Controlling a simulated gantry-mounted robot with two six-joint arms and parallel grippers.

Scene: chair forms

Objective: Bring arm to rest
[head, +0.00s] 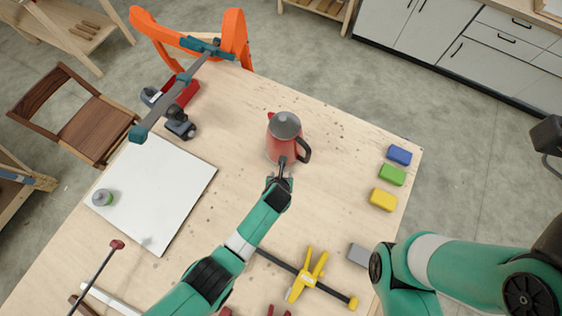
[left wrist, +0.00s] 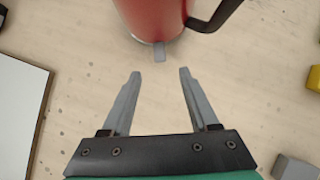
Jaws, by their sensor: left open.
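My left gripper (head: 284,166) is open and empty, low over the table (head: 240,112). It points at the base of a red kettle (head: 283,146) with a grey lid and a black handle. In the left wrist view the two grey fingers (left wrist: 159,73) are spread apart with bare wood between them. The kettle (left wrist: 152,15) stands just beyond the fingertips, and a small grey tab (left wrist: 159,52) sticks out at its base. The fingers look apart from it. My right arm comes in from the right in the head view; its gripper is out of view.
A white board (head: 155,195) with a small jar (head: 102,197) lies left. Blue (head: 400,155), green (head: 392,175), yellow (head: 383,199) and grey (head: 359,255) blocks line the right. A yellow clamp (head: 307,274) lies in front. A long clamp (head: 180,87) and power tool (head: 178,122) are back left.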

